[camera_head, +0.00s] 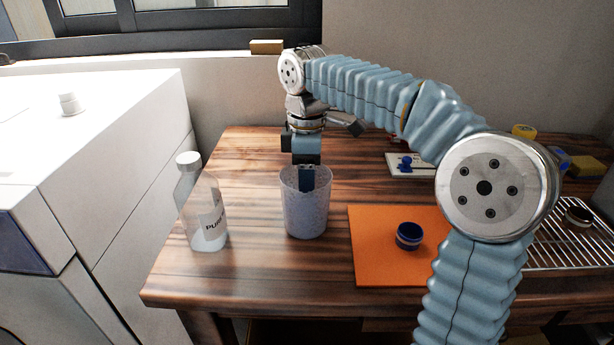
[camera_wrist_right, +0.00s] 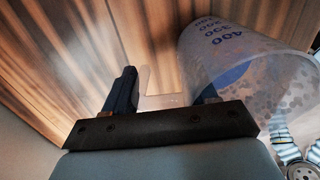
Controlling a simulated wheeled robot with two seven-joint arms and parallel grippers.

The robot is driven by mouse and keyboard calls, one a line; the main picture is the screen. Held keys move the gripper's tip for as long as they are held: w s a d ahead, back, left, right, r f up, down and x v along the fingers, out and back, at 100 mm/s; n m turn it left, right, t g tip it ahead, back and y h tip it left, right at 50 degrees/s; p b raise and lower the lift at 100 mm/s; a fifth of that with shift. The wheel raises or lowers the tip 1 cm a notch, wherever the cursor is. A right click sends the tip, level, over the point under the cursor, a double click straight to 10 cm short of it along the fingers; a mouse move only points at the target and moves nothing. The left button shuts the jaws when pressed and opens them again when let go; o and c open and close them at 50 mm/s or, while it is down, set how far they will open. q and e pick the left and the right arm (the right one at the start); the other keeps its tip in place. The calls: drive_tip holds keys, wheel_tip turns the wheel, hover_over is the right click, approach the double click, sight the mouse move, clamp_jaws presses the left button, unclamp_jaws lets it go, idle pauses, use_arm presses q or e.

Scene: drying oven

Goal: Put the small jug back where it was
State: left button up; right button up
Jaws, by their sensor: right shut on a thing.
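The small jug (camera_head: 305,215) is a translucent, speckled plastic jug standing upright near the left front of the wooden table. It also shows at the right of the wrist view (camera_wrist_right: 262,85), with blue scale marks such as 400. My right gripper (camera_head: 306,176) comes down from above at the jug's rim. In the wrist view its two fingers (camera_wrist_right: 163,92) are a little apart, with a clear part of the jug between them; it is shut on the jug. I cannot tell whether the jug's base touches the table. My left gripper is not in view.
A clear bottle (camera_head: 207,222) with a white cap stands left of the jug. An orange mat (camera_head: 375,265) with a small blue cup (camera_head: 408,237) lies right of it. A wire rack (camera_head: 565,245) is far right. A white cabinet (camera_head: 110,130) borders the table's left.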

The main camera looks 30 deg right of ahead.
drive_tip(key=shift+f, duration=0.15)
drive_tip(key=o, duration=1.5)
drive_tip(key=shift+c, duration=0.2)
wheel_tip(320, 180, up, 11)
drive_tip(key=shift+f+p, duration=0.2)
drive_tip(key=shift+p, duration=1.05)
drive_tip(key=shift+r, duration=0.9)
